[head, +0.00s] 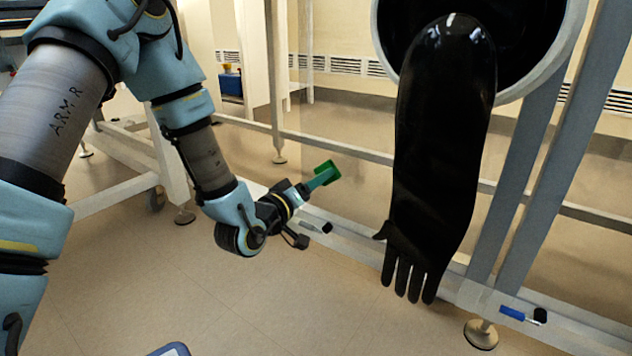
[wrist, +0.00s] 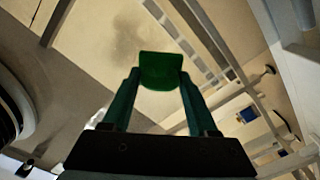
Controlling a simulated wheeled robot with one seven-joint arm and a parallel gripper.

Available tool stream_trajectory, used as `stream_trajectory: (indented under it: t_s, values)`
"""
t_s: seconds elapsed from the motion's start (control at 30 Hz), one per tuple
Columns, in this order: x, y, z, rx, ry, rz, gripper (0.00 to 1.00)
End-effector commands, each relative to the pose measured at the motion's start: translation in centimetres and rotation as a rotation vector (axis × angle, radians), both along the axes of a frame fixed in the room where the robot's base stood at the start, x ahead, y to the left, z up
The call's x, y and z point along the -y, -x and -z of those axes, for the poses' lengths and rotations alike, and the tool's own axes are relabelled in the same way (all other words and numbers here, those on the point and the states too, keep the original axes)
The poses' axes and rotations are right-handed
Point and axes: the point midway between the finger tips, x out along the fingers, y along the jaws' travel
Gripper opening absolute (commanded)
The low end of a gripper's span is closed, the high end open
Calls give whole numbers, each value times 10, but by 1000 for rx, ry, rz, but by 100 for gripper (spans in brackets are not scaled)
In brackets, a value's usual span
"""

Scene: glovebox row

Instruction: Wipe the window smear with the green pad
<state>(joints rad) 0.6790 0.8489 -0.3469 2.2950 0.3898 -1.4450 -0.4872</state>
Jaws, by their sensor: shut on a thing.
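The green pad (head: 330,171) is held at the tip of my gripper (head: 317,181), left of the hanging black glove in the head view. In the wrist view the pad (wrist: 160,70) sits between the two green fingers of my gripper (wrist: 158,82), which is shut on it. A faint dark smear (wrist: 128,28) shows in the wrist view, above and left of the pad. I cannot make out the smear in the head view. I cannot tell whether the pad touches the clear window.
The long black glove (head: 440,160) hangs from a round port (head: 562,52) to the right of my gripper. Frame posts stand at right. The floor (head: 250,310) in front is clear.

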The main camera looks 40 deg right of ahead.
Motion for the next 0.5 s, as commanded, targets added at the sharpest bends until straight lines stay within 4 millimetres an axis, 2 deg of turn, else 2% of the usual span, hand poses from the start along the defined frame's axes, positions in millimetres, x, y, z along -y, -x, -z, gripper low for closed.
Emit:
stream_trajectory:
  t_s: [0.5]
  values:
    - [10, -3, 0, 0, 1, 0, 15]
